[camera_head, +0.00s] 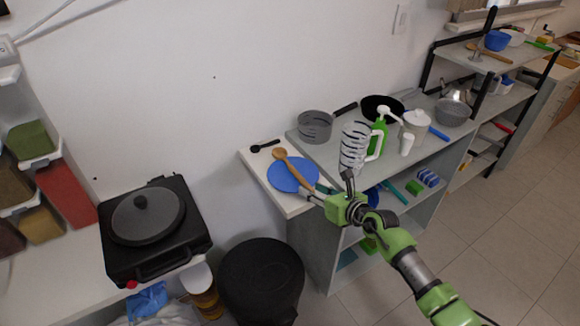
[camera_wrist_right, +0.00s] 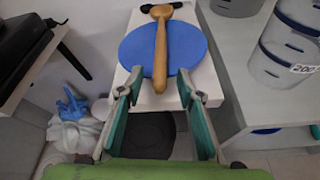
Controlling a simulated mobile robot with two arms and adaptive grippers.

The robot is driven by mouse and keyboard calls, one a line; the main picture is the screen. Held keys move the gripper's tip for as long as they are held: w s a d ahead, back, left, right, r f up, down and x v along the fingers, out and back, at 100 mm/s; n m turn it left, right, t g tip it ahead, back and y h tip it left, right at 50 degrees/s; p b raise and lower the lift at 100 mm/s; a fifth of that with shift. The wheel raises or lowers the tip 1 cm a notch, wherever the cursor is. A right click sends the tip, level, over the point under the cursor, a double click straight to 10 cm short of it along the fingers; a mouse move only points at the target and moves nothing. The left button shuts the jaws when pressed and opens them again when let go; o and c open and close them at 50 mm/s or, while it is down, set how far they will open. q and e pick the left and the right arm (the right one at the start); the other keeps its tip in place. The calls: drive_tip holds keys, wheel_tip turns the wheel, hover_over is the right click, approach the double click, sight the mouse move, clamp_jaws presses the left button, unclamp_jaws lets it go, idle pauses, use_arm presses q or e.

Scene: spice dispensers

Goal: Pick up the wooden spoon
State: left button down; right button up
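The wooden spoon (camera_head: 291,168) lies across a round blue plate (camera_head: 283,179) on a small white shelf. In the right wrist view, the spoon (camera_wrist_right: 161,48) has its bowl at the far end and its handle pointing toward me. My right gripper (camera_head: 318,194) is at the handle end of the spoon. In the wrist view its two fingers are spread wide, with the handle end roughly between the fingertips; no contact shows. The gripper is empty. My left gripper is not in view.
A black spoon (camera_head: 265,145) lies behind the plate. A grey shelf unit stands right of it, with a clear measuring jug (camera_head: 354,147), grey pot (camera_head: 315,127) and green bottle (camera_head: 379,136). A black cooker (camera_head: 150,228) is at left; a black-lidded bin (camera_head: 262,275) stands below.

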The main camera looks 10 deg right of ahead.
clamp_jaws()
drive_tip(key=shift+r, duration=0.1)
